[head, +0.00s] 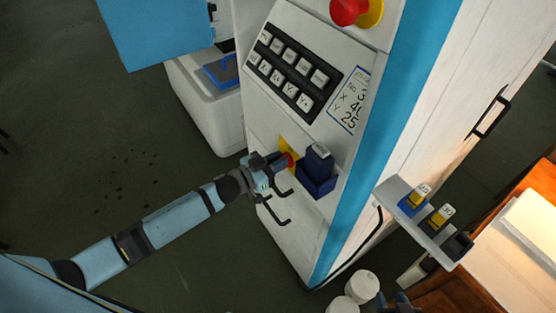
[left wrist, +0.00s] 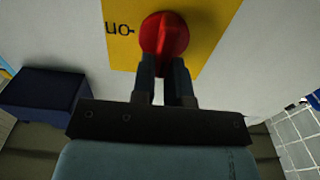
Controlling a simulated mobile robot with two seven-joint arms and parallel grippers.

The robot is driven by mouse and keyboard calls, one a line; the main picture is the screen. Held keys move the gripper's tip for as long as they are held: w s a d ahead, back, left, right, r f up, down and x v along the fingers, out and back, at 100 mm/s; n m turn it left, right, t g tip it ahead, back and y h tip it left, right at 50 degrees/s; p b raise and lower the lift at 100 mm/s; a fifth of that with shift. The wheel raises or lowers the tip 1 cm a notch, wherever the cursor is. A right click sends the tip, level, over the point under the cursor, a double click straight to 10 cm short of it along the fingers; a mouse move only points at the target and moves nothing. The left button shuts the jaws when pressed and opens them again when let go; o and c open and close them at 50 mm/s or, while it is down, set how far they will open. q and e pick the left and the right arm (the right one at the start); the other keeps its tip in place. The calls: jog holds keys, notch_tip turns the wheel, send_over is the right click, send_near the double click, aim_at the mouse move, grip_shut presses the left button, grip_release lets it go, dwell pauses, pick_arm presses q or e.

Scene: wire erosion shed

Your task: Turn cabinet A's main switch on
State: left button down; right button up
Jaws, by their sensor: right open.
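The main switch is a red rotary knob (head: 291,159) on a yellow plate (head: 283,147) on the lower front of the white cabinet (head: 262,100). The left wrist view shows the red knob (left wrist: 165,35) close up, with an upside-down "on" mark to its left on the yellow plate (left wrist: 208,20). My left gripper (head: 277,165) is at the knob; in the left wrist view its two fingers (left wrist: 162,75) are close together, with the red grip of the knob between them. My right gripper (head: 400,304) is only partly visible at the bottom edge of the head view.
A dark blue box (head: 316,177) with a pale top juts out beside the switch; it also shows in the left wrist view (left wrist: 40,90). A keypad (head: 292,72) and a red emergency button (head: 348,10) are above. A small shelf (head: 395,190) holds several blocks at right.

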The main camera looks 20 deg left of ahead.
pick_arm(q)
jog(key=shift+m, duration=0.3)
jog(key=m, duration=0.5)
jog(key=s+d+m, duration=0.1)
jog(key=m, duration=0.2)
jog(key=shift+f+b, duration=0.35)
jog(key=shift+b, duration=0.05)
jog(key=m, duration=0.2)
jog(key=m+b, duration=0.1)
jog(key=m, duration=0.1)
jog(key=shift+d+f+m, duration=0.2)
jog(key=shift+f+m, duration=0.1)
jog(key=shift+f, duration=0.05)
jog(key=m, duration=0.1)
jog(key=m+b, duration=0.1)
jog(key=m, duration=0.1)
jog(key=m+b, duration=0.1)
jog(key=shift+s+f+m, duration=0.15)
jog(key=shift+f+m, duration=0.15)
jog(key=c, duration=1.1)
grip_release()
